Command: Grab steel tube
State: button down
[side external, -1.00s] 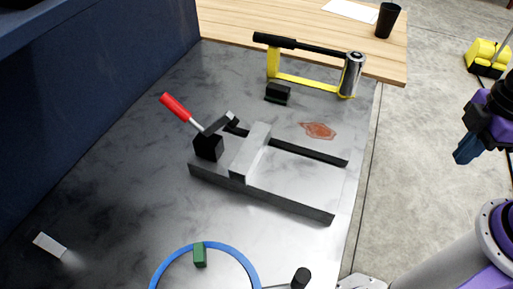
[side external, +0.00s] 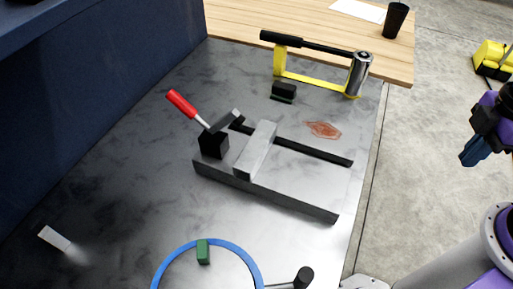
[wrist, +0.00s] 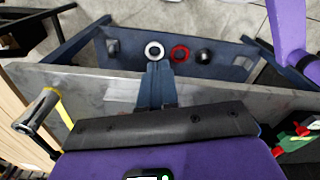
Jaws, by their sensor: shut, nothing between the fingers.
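A shiny steel cylinder (side external: 359,74), which looks like the steel tube, stands upright at the right end of a yellow frame (side external: 312,81) near the table's back right. A metallic cylinder (wrist: 38,109) beside something yellow also shows at the left of the wrist view. My gripper (side external: 470,157) is beyond the table's right edge, well apart from the cylinder. In the wrist view its blue fingers (wrist: 155,72) are together with nothing between them. The dark wrist housing hides part of the table there.
A clamp with a red handle (side external: 182,103) and a grey block (side external: 256,150) lies on the metal table (side external: 120,150). A blue ring (side external: 164,264) holds a green block (side external: 203,251). A black cup (side external: 395,20) stands behind. White (wrist: 153,50) and red (wrist: 180,53) rings show below the table.

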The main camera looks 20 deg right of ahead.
jog(key=shift+c, duration=1.2)
grip_release()
jog(key=w+a+m+g+y, duration=0.4)
jog(key=w+a+m+g, duration=0.2)
jog(key=w+a+m, duration=0.8)
jog(key=m+y, duration=0.7)
jog(key=m, duration=0.5)
send_near(257, 142)
jog(key=shift+s+a+f+t, duration=0.2)
jog(key=shift+a+f+t, duration=0.1)
jog(key=shift+a, duration=0.25)
jog(key=shift+s+a+f+t, duration=0.2)
jog(key=shift+s+a+f, duration=0.1)
jog(key=shift+a, duration=0.25)
jog(key=shift+s+x, duration=0.15)
jog(key=shift+x, duration=1.2)
jog(key=shift+s+x, duration=0.1)
jog(key=shift+x, duration=1.25)
